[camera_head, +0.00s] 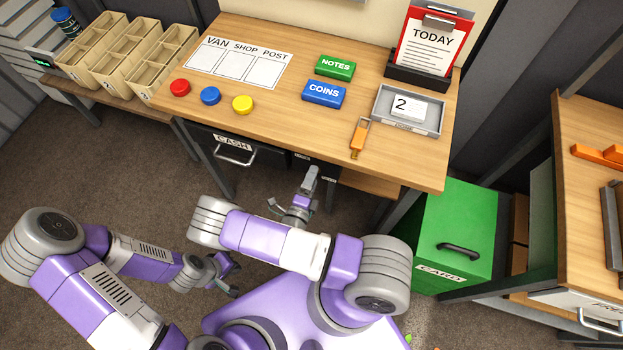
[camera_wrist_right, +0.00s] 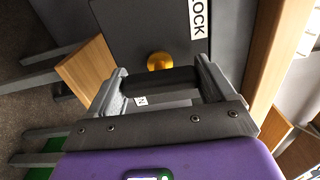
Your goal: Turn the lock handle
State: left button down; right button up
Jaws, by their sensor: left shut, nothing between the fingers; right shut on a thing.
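In the right wrist view, a dark panel (camera_wrist_right: 140,28) carries a white LOCK label (camera_wrist_right: 199,18) and a round brass piece (camera_wrist_right: 158,61). My right gripper (camera_wrist_right: 162,78) is shut on a dark bar-shaped lock handle (camera_wrist_right: 160,80) in front of this panel. A small white tag shows just below the bar between the fingers. In the head view my right gripper (camera_head: 308,182) is at the desk's front, below the top edge, and the handle is too small to make out there. My left gripper (camera_head: 229,281) is shut and empty, low over the floor at the left of my base.
The desk (camera_head: 290,122) holds colored discs, a green NOTES block (camera_head: 335,67), a blue COINS block (camera_head: 325,94), an orange-handled tool (camera_head: 359,139) and a grey tray (camera_head: 436,122). A CASH drawer (camera_head: 262,152) is under its front. A green cabinet (camera_head: 456,230) stands at right.

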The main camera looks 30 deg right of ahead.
jog(key=shift+n, duration=0.3)
jog(key=o, duration=0.9)
jog(key=p+v, duration=0.1)
jog(key=v, duration=0.6)
jog(key=shift+s+a, duration=0.2)
jog(key=shift+s, duration=0.05)
